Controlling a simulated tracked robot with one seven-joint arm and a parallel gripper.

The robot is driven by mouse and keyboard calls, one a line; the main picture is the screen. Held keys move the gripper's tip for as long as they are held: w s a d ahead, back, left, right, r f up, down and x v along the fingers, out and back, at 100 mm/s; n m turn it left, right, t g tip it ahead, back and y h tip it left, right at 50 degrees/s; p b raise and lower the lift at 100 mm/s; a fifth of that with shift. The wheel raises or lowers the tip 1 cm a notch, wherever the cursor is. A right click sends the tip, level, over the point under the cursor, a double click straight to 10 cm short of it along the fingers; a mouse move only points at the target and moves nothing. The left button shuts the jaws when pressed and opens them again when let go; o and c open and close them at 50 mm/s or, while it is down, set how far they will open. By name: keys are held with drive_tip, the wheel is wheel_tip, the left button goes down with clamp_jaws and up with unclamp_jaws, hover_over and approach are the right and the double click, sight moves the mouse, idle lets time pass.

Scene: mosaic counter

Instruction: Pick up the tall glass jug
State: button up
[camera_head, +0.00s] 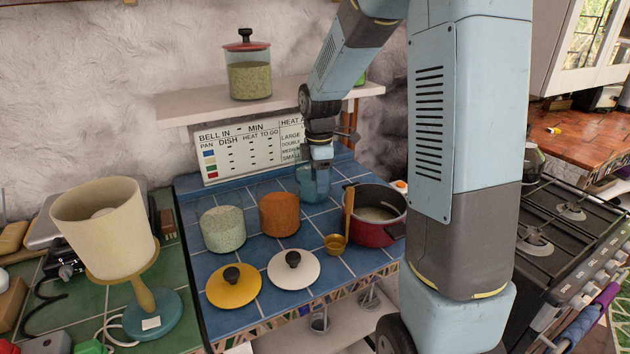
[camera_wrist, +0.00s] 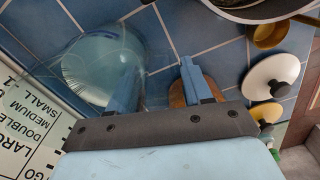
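The tall glass jug (camera_head: 314,187), clear and bluish, stands on the blue tiled counter near the back, partly hidden by my gripper. In the wrist view the jug (camera_wrist: 95,68) is at upper left, seen from above. My gripper (camera_head: 321,153) points down right above the jug. In the wrist view my gripper (camera_wrist: 158,82) is open, its two fingers apart with tiles showing between them. The left finger overlaps the jug's right side; I cannot tell whether it is inside or outside the glass, or touching.
An orange canister (camera_head: 279,213) and a pale green one (camera_head: 223,228) stand left of the jug. A red pot (camera_head: 376,233) stands close at right. White (camera_head: 294,270) and yellow (camera_head: 233,289) lids lie in front. A shelf (camera_head: 190,107) and sign (camera_head: 247,150) are behind.

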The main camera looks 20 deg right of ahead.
clamp_jaws()
idle(0.3)
drive_tip(key=shift+r, duration=0.2)
wheel_tip(320, 180, up, 10)
drive_tip(key=shift+f, duration=0.1)
idle(0.6)
unclamp_jaws()
clamp_jaws()
